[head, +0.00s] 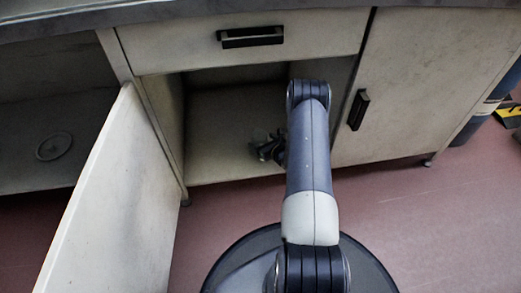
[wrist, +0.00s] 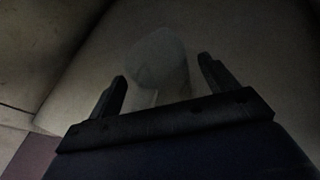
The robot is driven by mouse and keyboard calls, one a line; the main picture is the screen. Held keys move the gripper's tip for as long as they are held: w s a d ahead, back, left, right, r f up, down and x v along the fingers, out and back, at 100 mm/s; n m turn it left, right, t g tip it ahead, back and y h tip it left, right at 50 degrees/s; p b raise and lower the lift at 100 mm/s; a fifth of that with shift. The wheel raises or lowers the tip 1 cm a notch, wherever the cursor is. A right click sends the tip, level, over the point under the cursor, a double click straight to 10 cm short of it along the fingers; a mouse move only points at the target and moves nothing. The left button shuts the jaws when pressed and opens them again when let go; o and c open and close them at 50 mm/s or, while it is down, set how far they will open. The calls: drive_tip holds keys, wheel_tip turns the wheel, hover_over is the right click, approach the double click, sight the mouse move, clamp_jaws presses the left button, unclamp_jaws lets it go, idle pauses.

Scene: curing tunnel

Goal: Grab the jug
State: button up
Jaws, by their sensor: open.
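A pale grey, rounded thing that looks like the jug (wrist: 158,58) stands in the dark cabinet in the wrist view. My gripper (wrist: 162,70) is open, with one finger on each side of the jug's near part in that picture. I cannot tell how deep the jug sits between the fingers or whether they touch it. In the head view my gripper (head: 266,152) is inside the open middle compartment, low near its floor. My arm hides part of that compartment, and the jug is hard to make out there.
The cabinet door (head: 115,205) stands open on the left. A closed drawer (head: 250,38) is above the compartment, and a closed door (head: 425,85) is on the right. A round flat thing (head: 53,146) lies in the left compartment. The reddish floor (head: 420,220) at right is clear.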

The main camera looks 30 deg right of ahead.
drive_tip(key=shift+w, duration=0.15)
drive_tip(key=c, duration=1.1)
